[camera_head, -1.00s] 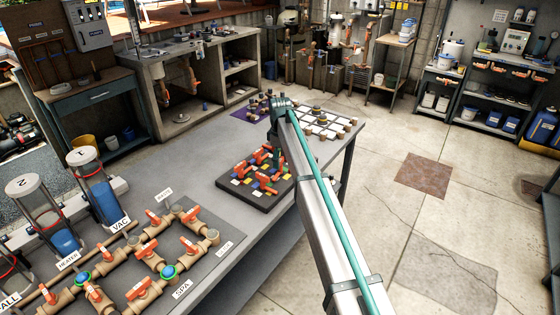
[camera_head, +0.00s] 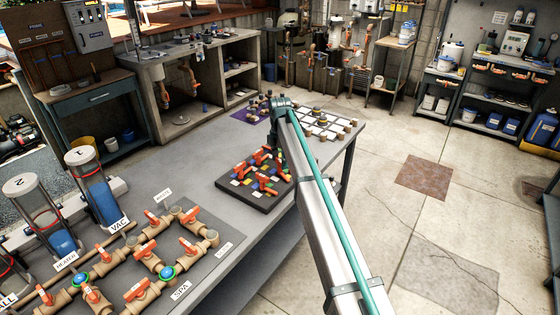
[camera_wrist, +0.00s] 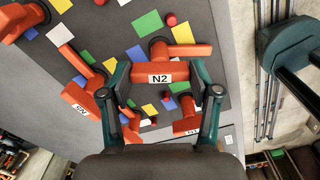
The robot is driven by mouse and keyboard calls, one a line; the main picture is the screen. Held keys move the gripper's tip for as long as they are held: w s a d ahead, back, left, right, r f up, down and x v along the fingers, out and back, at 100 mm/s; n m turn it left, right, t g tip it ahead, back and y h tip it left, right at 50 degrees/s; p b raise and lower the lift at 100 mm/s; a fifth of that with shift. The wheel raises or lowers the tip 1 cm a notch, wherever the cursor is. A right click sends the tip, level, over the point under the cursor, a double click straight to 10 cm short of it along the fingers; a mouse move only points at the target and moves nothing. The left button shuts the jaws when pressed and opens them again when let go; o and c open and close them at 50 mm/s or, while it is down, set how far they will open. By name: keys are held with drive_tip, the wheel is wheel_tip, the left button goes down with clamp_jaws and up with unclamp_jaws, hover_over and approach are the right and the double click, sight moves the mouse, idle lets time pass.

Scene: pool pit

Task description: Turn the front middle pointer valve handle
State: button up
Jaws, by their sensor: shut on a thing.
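Orange pointer valve handles stand on a dark board with coloured squares (camera_head: 247,203) on the bench. In the wrist view, my gripper (camera_wrist: 160,76) has its two fingers on either side of the orange handle labelled N2 (camera_wrist: 178,72) and is shut on it. The N2 handle lies nearly crosswise in the picture. Another labelled handle (camera_wrist: 80,94) is at its left and a third handle (camera_wrist: 186,118) is just below, close to the right finger. In the head view, my arm hides part of the board, and my gripper cannot be made out clearly.
A pipe panel with orange valve handles (camera_head: 137,291) is at the front left of the bench, with clear cylinders (camera_head: 95,190) beside it. A white-squared rack (camera_head: 325,124) stands beyond the board. Bare bench (camera_head: 215,165) lies left of the board. The floor at right is open.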

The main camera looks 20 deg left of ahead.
sight(280, 161)
drive_tip(key=n, duration=0.4)
drive_tip(key=shift+n, duration=0.3)
idle(0.5)
drive_tip(key=o, duration=1.1)
drive_tip(key=shift+o, duration=0.2)
wheel_tip(280, 161, up, 12)
